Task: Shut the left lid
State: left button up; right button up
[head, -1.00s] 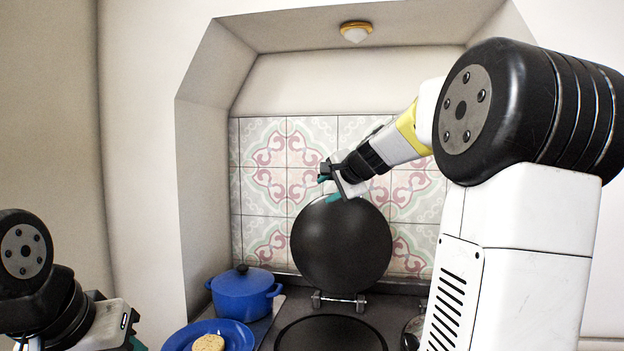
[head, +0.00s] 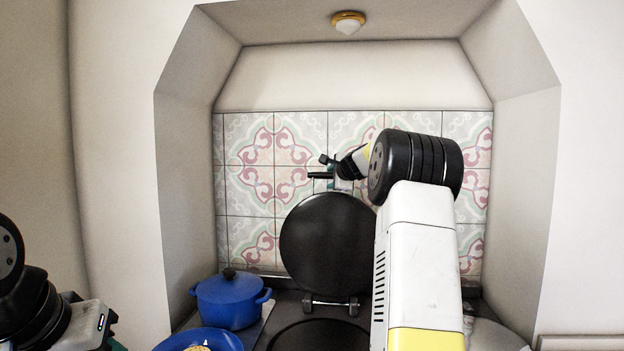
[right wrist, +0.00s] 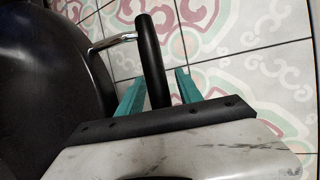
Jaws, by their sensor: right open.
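The left lid (head: 325,245) is a round black disc standing open and upright on a hinge behind a round black plate (head: 318,336). A black bar handle (head: 321,175) shows at the lid's top. It also shows in the right wrist view (right wrist: 151,55), on a shiny bracket beside the lid (right wrist: 50,70). My right gripper (right wrist: 158,95) is open, its green fingers on either side of the handle with gaps visible. In the head view the right gripper (head: 333,172) is small above the lid. My left gripper (head: 112,345) is partly cut off at the bottom left; its jaws are unclear.
A blue lidded pot (head: 230,302) stands left of the hotplate. A blue plate (head: 215,338) with a round tan food item (head: 197,348) lies in front of it. A tiled wall (head: 250,160) stands close behind the lid. My right arm hides the area right of the lid.

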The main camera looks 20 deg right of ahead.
grip_shut()
dwell(1.5)
